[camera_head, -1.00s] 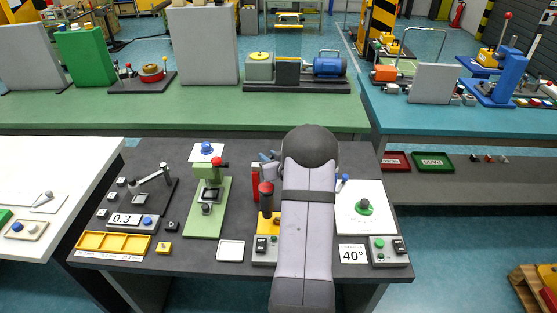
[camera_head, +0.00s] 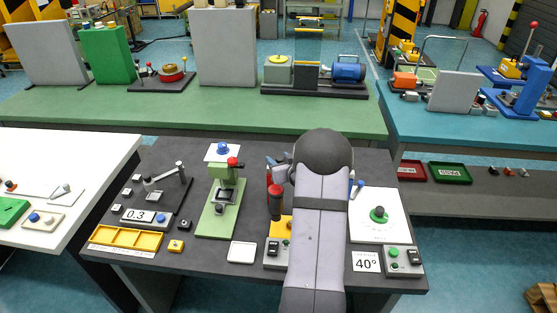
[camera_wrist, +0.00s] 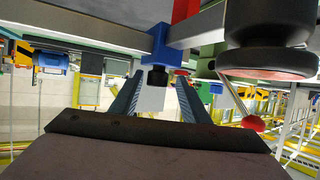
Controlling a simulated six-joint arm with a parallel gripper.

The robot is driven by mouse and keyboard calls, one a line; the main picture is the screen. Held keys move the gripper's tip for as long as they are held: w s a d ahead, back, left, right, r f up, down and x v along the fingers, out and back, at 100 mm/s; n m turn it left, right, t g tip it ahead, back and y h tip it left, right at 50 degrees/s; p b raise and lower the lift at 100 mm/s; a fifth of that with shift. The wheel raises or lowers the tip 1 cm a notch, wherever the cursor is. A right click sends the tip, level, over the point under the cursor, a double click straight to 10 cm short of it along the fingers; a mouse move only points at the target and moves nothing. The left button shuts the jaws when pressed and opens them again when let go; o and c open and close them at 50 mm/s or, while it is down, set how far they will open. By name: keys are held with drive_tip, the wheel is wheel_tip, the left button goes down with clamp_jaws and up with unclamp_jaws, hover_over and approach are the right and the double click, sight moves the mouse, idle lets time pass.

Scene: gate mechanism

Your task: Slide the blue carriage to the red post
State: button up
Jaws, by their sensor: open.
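In the wrist view the blue carriage (camera_wrist: 161,47) sits around a grey rail, with a black knob (camera_wrist: 157,77) sticking out of it toward me. A red post (camera_wrist: 185,10) shows right behind the carriage at the top edge; I cannot tell whether they touch. My gripper (camera_wrist: 160,80) is open, its two dark blue fingers on either side of the knob, with visible room at each side.
A black and red rounded handle (camera_wrist: 268,35) stands close on the right in the wrist view. In the head view a green press-like fixture (camera_head: 217,205) stands left of my arm, and a white plate with a green knob (camera_head: 379,214) lies right.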

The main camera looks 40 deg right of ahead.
drive_tip(key=b+v, duration=0.1)
drive_tip(key=v, duration=0.5)
drive_tip(key=shift+s+b, duration=0.25)
drive_tip(key=shift+b, duration=0.15)
drive_tip(key=shift+a+r, duration=0.1)
drive_tip(key=shift+r, duration=0.05)
drive_tip(key=s+a+f+n+g+y, duration=0.15)
drive_tip(key=a+g, duration=0.35)
drive_tip(key=a, duration=1.2)
drive_tip(key=s+a+f+n+g+y, duration=0.1)
drive_tip(key=s+a+g, duration=0.3)
drive_tip(key=s+a, duration=0.5)
drive_tip(key=s+a+f+n+g+y, duration=0.1)
drive_tip(key=s+a+f+g, duration=0.2)
drive_tip(key=s+a, duration=0.6)
drive_tip(key=s, duration=0.3)
drive_tip(key=shift+s+f+g+y, duration=0.2)
drive_tip(key=shift+s+g+y, duration=0.15)
drive_tip(key=shift+g, duration=0.05)
